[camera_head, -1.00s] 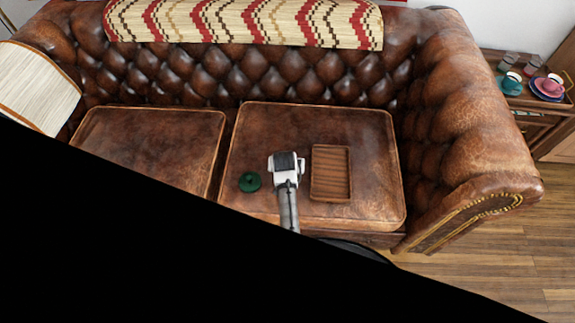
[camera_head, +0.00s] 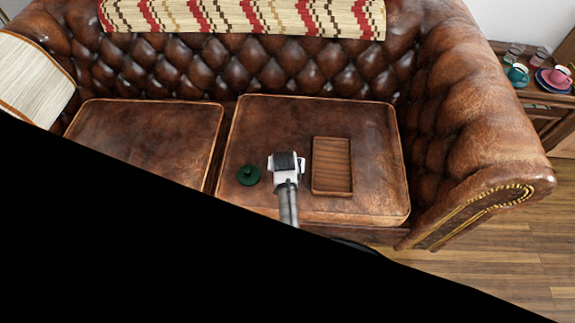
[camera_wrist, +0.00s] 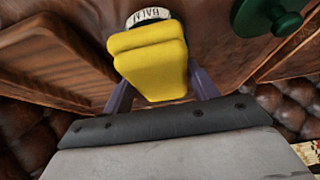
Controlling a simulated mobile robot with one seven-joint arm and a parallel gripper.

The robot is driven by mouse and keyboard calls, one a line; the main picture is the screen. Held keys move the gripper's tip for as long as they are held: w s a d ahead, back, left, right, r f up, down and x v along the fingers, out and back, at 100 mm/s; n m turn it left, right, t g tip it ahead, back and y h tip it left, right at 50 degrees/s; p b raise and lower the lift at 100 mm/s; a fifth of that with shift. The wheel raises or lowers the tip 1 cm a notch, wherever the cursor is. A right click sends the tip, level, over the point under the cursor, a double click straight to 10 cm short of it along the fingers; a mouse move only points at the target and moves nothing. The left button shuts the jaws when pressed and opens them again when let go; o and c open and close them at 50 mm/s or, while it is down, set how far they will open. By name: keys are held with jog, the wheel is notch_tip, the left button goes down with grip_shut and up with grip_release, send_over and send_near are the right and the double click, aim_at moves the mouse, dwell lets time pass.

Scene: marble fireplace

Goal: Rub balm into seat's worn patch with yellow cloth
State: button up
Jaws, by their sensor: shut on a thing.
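My gripper (camera_head: 287,163) is over the front part of the right seat cushion (camera_head: 320,112), between a green lid and a wooden tray. In the wrist view my gripper (camera_wrist: 160,88) is shut on the folded yellow cloth (camera_wrist: 152,58). The cloth hangs out beyond the fingers. A rounded thing with a pale "BALM" label (camera_wrist: 149,14) shows just past the cloth, which hides most of it; I cannot tell whether they touch. The head view hides cloth and balm behind my gripper. The cushion is mottled brown; I cannot single out the worn patch.
The green knobbed lid (camera_head: 249,175) lies left of my gripper. The shallow wooden tray (camera_head: 332,192) lies close on the right and looks empty. The tufted backrest (camera_head: 260,62) and right armrest (camera_head: 460,125) bound the seat. The cushion's rear is clear.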

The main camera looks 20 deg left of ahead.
jog(key=shift+f, duration=0.6)
dwell(1.8)
jog(key=shift+r, duration=0.1)
notch_tip(320, 180, up, 7)
jog(key=p, duration=0.6)
jog(key=shift+p, duration=0.3)
jog(key=shift+d, duration=0.1)
jog(key=shift+m+h, duration=0.3)
jog(key=shift+m, duration=0.6)
jog(key=d+f+b, duration=0.1)
jog(key=d, duration=0.2)
jog(key=s+d+f+b, duration=0.1)
jog(key=d, duration=0.3)
jog(key=s+d+f+b, duration=0.1)
jog(key=d, duration=0.3)
jog(key=shift+f, duration=0.2)
jog(key=s+d+m+h+b, duration=0.1)
jog(key=s+d, duration=0.1)
jog(key=d, duration=0.7)
jog(key=shift+s+d+f, duration=0.15)
jog(key=shift+s+f, duration=0.1)
jog(key=shift+s, duration=0.1)
